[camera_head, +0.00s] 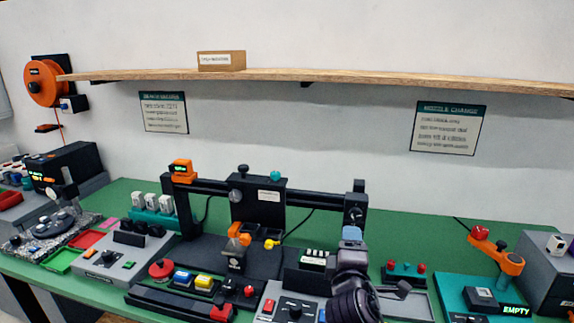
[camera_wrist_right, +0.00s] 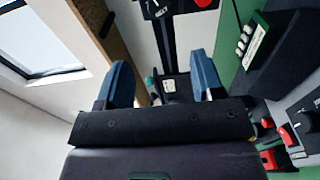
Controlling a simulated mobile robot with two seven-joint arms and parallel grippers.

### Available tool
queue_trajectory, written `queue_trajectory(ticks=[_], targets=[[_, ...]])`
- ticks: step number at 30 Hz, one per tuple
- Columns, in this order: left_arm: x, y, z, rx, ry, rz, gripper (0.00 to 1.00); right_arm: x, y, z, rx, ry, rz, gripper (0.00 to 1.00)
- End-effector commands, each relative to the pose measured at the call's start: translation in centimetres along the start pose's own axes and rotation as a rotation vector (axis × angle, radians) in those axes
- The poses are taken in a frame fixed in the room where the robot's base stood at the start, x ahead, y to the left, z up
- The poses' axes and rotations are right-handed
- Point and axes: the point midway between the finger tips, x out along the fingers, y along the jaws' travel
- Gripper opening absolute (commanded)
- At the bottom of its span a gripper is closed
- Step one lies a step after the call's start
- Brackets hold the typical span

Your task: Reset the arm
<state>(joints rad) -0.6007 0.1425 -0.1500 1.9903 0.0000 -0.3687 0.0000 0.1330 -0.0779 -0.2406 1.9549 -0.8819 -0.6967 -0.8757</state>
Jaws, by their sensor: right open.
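An orange swing arm (camera_head: 497,253) with a red knob at its upper left end stands on a teal base (camera_head: 455,290) at the right in the head view. It slants from upper left to lower right. A green display (camera_head: 516,310) on the base reads EMPTY. My right gripper (camera_head: 351,234) is left of this arm, apart from it, in front of the printer frame. In the right wrist view its two blue fingers (camera_wrist_right: 163,80) are spread with nothing held between them. The orange arm is not clear in the wrist view. My left gripper is not in view.
A black printer gantry (camera_head: 258,198) stands at the middle of the green bench. A teal block with red knobs (camera_head: 404,272) lies between my right gripper and the orange arm. A grey box (camera_head: 550,275) stands at the right. A wooden shelf (camera_head: 380,80) runs above.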

Motion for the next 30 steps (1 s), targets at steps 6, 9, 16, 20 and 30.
queue_trajectory(ticks=[6, 9, 16, 20, 30], targets=[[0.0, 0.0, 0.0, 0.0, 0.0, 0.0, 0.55, -0.2, -0.6, -1.2, 0.466, 0.14, -0.035, 0.61], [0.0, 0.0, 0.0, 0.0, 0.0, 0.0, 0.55, -0.9, -2.6, -0.6, 0.678, 0.179, -0.094, 0.61], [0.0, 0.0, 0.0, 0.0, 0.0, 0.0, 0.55, -5.1, -10.8, 3.7, 1.155, 0.16, -0.288, 0.61], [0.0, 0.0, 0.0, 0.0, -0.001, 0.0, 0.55, -8.8, -15.8, 7.2, 1.338, 0.085, -0.387, 0.61], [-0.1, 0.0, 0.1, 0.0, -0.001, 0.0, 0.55, -19.9, -25.7, 15.7, 1.392, -0.167, -0.559, 0.61]])
